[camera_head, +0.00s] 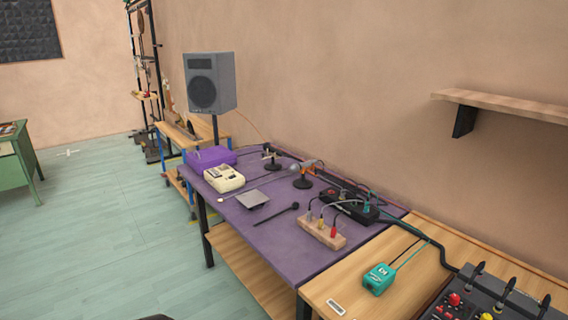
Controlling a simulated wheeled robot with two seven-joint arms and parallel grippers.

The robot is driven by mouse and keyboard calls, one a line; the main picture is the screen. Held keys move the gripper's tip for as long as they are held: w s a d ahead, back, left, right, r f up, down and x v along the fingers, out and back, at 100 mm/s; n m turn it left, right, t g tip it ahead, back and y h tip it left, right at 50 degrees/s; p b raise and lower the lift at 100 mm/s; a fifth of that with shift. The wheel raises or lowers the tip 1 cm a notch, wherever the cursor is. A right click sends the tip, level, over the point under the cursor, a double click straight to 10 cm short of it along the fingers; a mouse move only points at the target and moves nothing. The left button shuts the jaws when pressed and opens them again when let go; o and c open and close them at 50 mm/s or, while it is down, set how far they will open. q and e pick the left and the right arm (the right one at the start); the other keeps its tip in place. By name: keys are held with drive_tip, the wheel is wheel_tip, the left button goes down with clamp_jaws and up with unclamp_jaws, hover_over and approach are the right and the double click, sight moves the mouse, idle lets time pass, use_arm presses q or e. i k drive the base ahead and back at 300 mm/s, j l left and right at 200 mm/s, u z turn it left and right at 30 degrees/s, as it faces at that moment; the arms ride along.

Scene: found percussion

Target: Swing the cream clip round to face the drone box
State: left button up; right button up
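A small stand with a dark round base stands toward the back of the purple-topped table (262,222), and a small pale clip-like piece (269,154) sits at its top. It may be the cream clip, but it is too small to tell which way it faces. A second dark-based stand with an orange and grey head (304,170) stands nearer. No box is clearly marked as the drone box. A purple box (210,157), a black box with leads (350,207) and a teal box (378,279) are in view. Neither gripper is in view.
A cream keyed device (224,178), a grey plate (252,199), a black stick (279,214) and a wooden jack block (321,233) lie on the table. Cables run along the back. A mixer (491,302) is at right, and a speaker (210,83) behind.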

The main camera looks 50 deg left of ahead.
sight(272, 154)
drive_tip(key=u, duration=1.75)
